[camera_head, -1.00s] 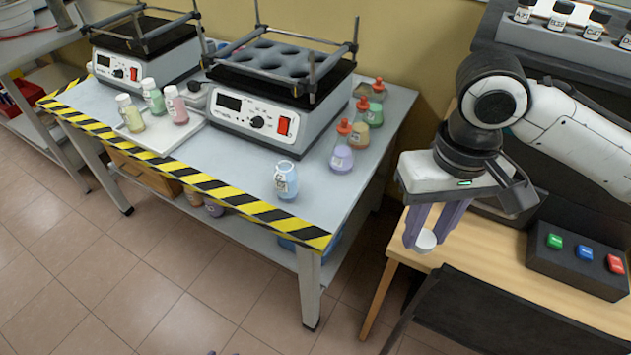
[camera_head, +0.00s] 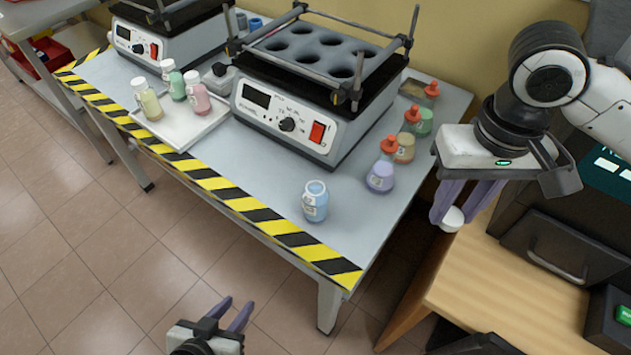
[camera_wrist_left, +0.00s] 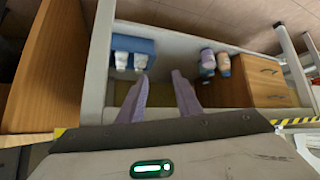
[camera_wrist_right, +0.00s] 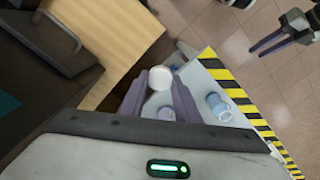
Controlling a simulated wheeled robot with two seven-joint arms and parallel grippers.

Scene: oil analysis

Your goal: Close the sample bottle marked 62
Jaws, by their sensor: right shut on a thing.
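A light blue sample bottle (camera_head: 316,203) stands upright and uncapped near the front right corner of the grey table (camera_head: 262,192). Its label is too small to read surely. It also shows in the right wrist view (camera_wrist_right: 218,106). My right gripper (camera_head: 453,214) is shut on a white cap (camera_head: 452,220), held to the right of the bottle, apart from it; the cap shows between the fingers in the right wrist view (camera_wrist_right: 160,78). My left gripper (camera_head: 236,311) is open and empty, low in front of the table; its fingers are apart in the left wrist view (camera_wrist_left: 160,88).
Several red-stoppered flasks (camera_head: 381,172) stand right of the bottle, beside a shaker (camera_head: 290,112). Three capped bottles (camera_head: 172,82) stand on or by a white tray (camera_head: 182,130) at left. A wooden desk (camera_head: 490,285) is at right. The tabletop around the blue bottle is clear.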

